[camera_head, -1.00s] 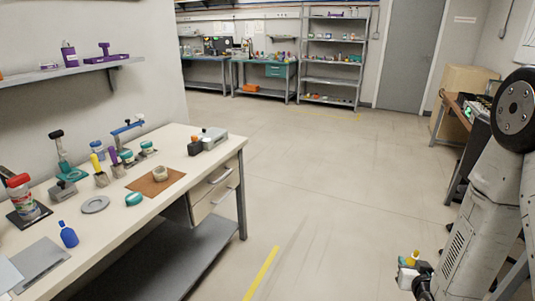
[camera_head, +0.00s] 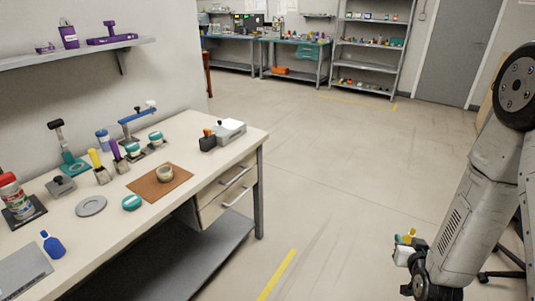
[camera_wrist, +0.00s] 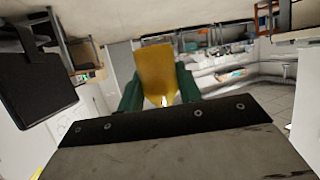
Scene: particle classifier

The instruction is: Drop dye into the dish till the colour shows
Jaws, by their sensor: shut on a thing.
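My gripper (camera_head: 408,250) is at the lower right in the head view, out over the floor and well apart from the bench. In the wrist view its two dark green fingers (camera_wrist: 160,92) are shut on a yellow thing (camera_wrist: 157,68), wide at one end and narrowing between the fingers. I cannot tell whether it is a dropper. A small beige dish (camera_head: 166,174) stands on a brown mat (camera_head: 148,190) on the bench. What is inside the dish is too small to make out.
The white bench (camera_head: 110,232) also holds a grey ring (camera_head: 91,206), a teal round thing (camera_head: 131,202), upright yellow and purple tools (camera_head: 118,150) and a grey box (camera_head: 229,130). A wall shelf (camera_head: 95,55) hangs above. The floor (camera_head: 330,170) right of the bench is clear.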

